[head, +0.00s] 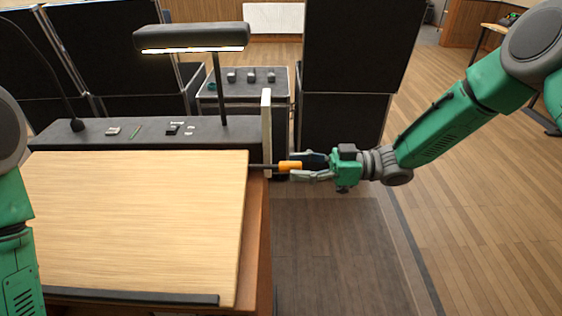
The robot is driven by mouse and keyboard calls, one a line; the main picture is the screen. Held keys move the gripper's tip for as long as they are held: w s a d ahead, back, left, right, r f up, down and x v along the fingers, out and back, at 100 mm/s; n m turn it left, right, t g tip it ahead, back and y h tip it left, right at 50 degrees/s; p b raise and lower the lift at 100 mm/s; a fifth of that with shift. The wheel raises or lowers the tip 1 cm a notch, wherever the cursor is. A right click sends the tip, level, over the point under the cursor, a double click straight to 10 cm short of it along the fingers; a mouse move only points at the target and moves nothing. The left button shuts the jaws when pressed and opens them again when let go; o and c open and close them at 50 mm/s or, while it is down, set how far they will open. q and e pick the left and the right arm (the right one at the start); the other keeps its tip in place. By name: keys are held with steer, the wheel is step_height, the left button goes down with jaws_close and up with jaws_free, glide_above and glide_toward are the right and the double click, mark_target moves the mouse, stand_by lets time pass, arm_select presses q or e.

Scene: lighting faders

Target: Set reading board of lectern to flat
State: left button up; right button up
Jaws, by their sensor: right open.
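The lectern's reading board (140,220) is a pale wood panel with a black lip (130,297) along its near edge. I cannot tell its exact tilt from this view. A dark rod with an orange grip (290,165) sticks out to the right from beside the board's far right corner. My right gripper (300,166) comes in from the right with its fingers open, one on the far side and one on the near side of the orange grip's end. Whether they touch it is unclear. My left arm shows at the left edge, its gripper out of view.
A dark shelf (90,140) behind the board carries small items, a thin microphone and a lamp (190,37). A pale upright plate (266,130) stands at the shelf's right end. Black cases (345,70) and a box with knobs (250,75) stand behind. Floor at right is clear.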

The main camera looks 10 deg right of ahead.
mark_target(279, 167)
steer(key=a, duration=0.3)
steer(key=shift+w+a, duration=0.25)
steer(key=shift+a, duration=0.1)
steer(key=shift+a+p, duration=0.2)
steer(key=shift+p, duration=0.1)
steer(key=shift+w+d+f, duration=0.15)
steer(key=shift+w+d, duration=0.05)
steer(key=shift+d, duration=0.85)
steer(key=shift+a, duration=0.45)
steer(key=c, duration=0.7)
steer(key=shift+s+a, duration=0.1)
steer(key=shift+a, duration=0.25)
jaws_close()
steer(key=shift+a+r, duration=0.2)
arm_select(q)
steer(key=shift+d+r, duration=0.1)
steer(key=shift+r, duration=0.35)
